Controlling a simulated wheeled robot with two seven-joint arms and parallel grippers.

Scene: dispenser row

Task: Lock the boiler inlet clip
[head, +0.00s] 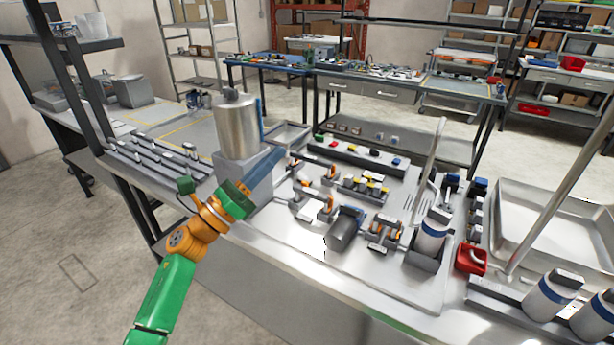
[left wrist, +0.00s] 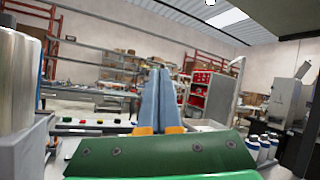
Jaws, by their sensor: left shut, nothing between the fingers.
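The boiler (head: 238,128) is a silver upright cylinder on a grey block (head: 240,168) at the left end of the steel bench. It also shows at the left edge of the left wrist view (left wrist: 18,80). A narrow blue piece (head: 261,108) shows at the boiler's right side; I cannot tell whether it is the inlet clip. My left gripper (head: 280,153) has blue fingers, passes in front of the block and points to its right. In the left wrist view its fingers (left wrist: 160,78) are together and empty, right of the boiler, with a gap between. My right gripper is not in view.
White canisters (head: 433,230), a red box (head: 471,259) and a metal tray (head: 520,215) are farther right.

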